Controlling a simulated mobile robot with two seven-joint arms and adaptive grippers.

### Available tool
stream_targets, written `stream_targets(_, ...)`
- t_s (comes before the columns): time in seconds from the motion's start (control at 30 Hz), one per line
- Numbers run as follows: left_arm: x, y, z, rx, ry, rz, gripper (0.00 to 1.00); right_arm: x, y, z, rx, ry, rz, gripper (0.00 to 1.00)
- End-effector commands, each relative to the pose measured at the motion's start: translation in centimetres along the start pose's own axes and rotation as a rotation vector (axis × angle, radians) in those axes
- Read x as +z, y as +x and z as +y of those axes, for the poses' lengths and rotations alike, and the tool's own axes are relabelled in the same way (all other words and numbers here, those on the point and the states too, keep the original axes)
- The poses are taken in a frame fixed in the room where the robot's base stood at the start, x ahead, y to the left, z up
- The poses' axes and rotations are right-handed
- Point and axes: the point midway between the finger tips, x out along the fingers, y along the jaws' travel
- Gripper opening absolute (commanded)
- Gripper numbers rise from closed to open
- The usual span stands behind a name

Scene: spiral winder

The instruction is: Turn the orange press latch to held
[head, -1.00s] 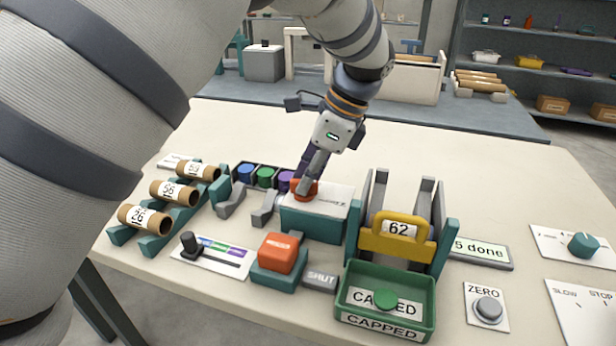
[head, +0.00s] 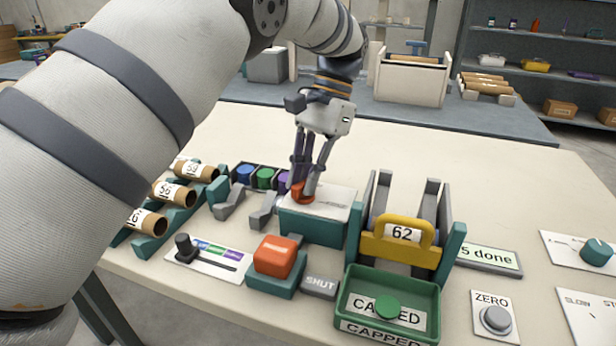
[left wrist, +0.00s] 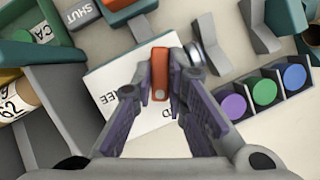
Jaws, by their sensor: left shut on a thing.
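The orange press latch (head: 302,192) sits on top of the teal and white box (head: 318,222) in the middle of the table. My left gripper (head: 304,188) comes down from above and is shut on the latch. In the left wrist view the orange latch (left wrist: 160,78) stands between the two fingertips of my left gripper (left wrist: 161,75), over the white plate (left wrist: 122,95). The plate's lettering is partly covered by the fingers. My right gripper is in neither view.
A red-orange button (head: 275,257) and a slider panel (head: 208,252) are in front. The yellow-handled winder (head: 402,235) and green CAPPED tray (head: 433,318) stand to the right. Cardboard tubes (head: 172,193) rest on a rack at left. Coloured caps (head: 264,178) lie behind the latch.

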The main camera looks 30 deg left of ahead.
Motion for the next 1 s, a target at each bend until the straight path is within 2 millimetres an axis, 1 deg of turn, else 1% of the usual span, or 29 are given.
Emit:
stream_targets(0.03, -0.07, 0.41, 0.02, 0.020, -0.035, -0.008, 0.00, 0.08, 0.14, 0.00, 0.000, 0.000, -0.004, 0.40)
stream_targets(0.3, -0.01, 0.39, -0.09, 0.100, -0.233, -0.009, 0.00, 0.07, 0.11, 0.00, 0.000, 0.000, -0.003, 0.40)
stream_targets(0.5, 0.02, 0.43, -0.13, 0.142, -0.335, -0.010, 0.00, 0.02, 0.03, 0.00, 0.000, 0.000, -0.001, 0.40)
stream_targets(0.73, 0.02, 0.47, -0.15, 0.169, -0.401, -0.011, 0.00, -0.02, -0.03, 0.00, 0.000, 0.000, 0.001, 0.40)
stream_targets(1.0, 0.01, 0.52, -0.15, 0.178, -0.424, -0.012, 0.00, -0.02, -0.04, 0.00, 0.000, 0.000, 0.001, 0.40)
